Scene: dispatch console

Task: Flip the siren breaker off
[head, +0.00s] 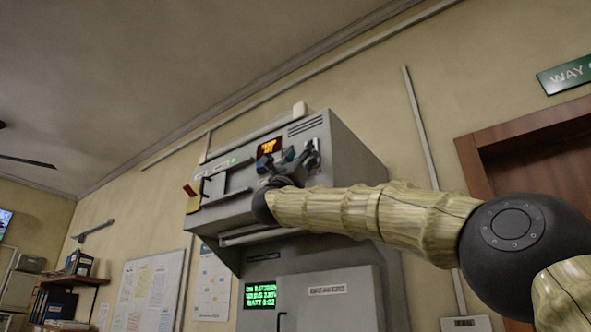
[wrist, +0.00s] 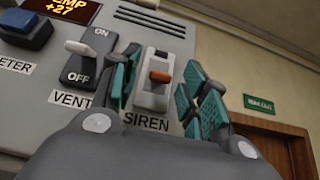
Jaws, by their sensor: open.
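The siren breaker (wrist: 152,92) is a white switch body with an orange-tipped lever (wrist: 160,76), above the SIREN label (wrist: 146,122) in the wrist view. I cannot tell for sure whether its lever is up or down. My gripper (wrist: 160,64) is open, with one teal-padded finger on each side of the breaker. No clear contact with the lever shows. In the head view my gripper (head: 289,163) is at the upper front of the grey console (head: 345,165) and largely covers the breaker area.
The vent breaker (wrist: 85,65), with ON and OFF marks, sits close left of the left finger. A blue button (wrist: 26,30) is farther left. An orange display (head: 269,148) is above. A brown door (head: 540,165) stands right, with clear wall between.

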